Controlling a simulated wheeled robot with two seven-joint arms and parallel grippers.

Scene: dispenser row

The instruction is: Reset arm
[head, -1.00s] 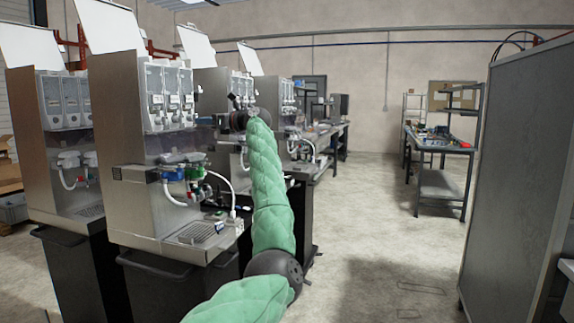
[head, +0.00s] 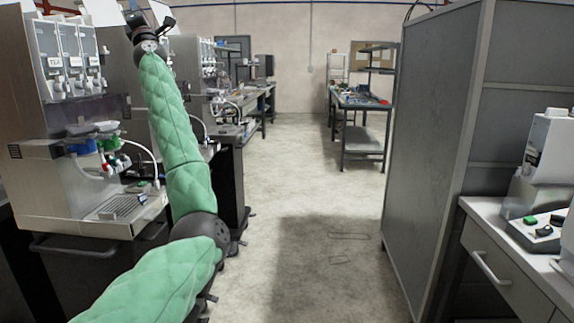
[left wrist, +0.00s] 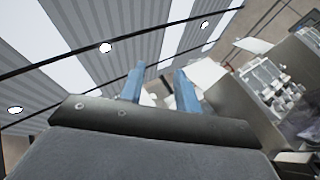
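My left arm, in a green quilted sleeve, comes in from the bottom left of the head view and reaches up in front of the dispenser row. Its dark left gripper (head: 150,18) is raised at the top left, and its finger details are hard to make out there. In the left wrist view my left gripper's two blue fingers (left wrist: 160,72) stand apart with nothing visible between them, tilted up toward the ceiling. My right arm and gripper are not in view.
The nearest dispenser machine (head: 75,150) stands left of my arm on a dark cart. A tall grey partition (head: 435,150) stands at right, beside a counter (head: 520,255) with a button box (head: 540,230). Open concrete floor (head: 300,200) leads to a far workbench (head: 365,130).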

